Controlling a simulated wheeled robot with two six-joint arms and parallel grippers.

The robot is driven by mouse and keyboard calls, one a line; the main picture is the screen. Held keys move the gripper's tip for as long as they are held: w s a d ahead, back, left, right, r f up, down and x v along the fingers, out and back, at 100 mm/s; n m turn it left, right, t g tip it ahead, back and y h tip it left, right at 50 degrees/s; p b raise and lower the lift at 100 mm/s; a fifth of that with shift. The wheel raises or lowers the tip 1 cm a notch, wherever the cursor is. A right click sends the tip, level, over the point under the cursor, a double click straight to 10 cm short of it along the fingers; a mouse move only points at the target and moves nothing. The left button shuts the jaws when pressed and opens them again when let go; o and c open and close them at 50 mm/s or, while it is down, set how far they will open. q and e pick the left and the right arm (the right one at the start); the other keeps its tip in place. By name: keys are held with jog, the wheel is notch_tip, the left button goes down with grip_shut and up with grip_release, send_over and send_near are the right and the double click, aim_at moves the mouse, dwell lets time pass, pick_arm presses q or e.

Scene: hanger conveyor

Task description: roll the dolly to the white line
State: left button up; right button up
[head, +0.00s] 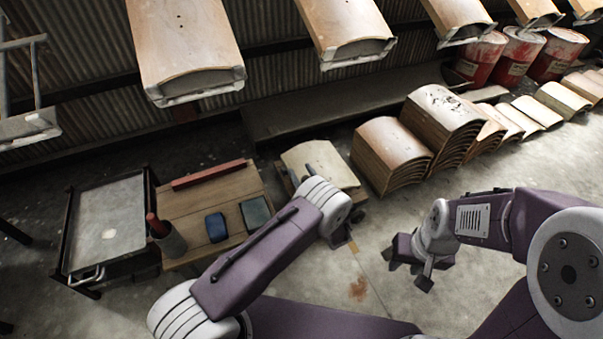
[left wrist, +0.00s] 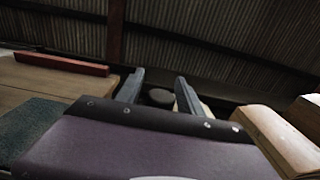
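The dolly (head: 359,194) is a low dark cart carrying a pale curved panel (head: 322,160), left of the stacked panels. My left wrist covers its near side in the head view. My left gripper (head: 302,177) is at the dolly's left side, mostly hidden by the wrist. In the left wrist view its two fingers (left wrist: 160,80) stand apart, with a dark round knob (left wrist: 160,97) showing between or beyond them; contact cannot be told. My right gripper (head: 407,272) is open and empty above the floor to the right. A thin, faint line (head: 372,277) runs along the floor; I cannot tell if it is the white line.
A wooden table (head: 190,207) with a red bar (head: 208,174) and dark blocks stands at left, beside a metal-framed cart (head: 108,215). Curved panel stacks (head: 392,152) and red drums (head: 519,55) line the right. Panels hang overhead. The floor at center front is clear.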

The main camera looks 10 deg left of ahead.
pick_arm(q)
jog(key=p+v, duration=0.4)
jog(key=v, duration=0.5)
jog(key=shift+p, duration=0.3)
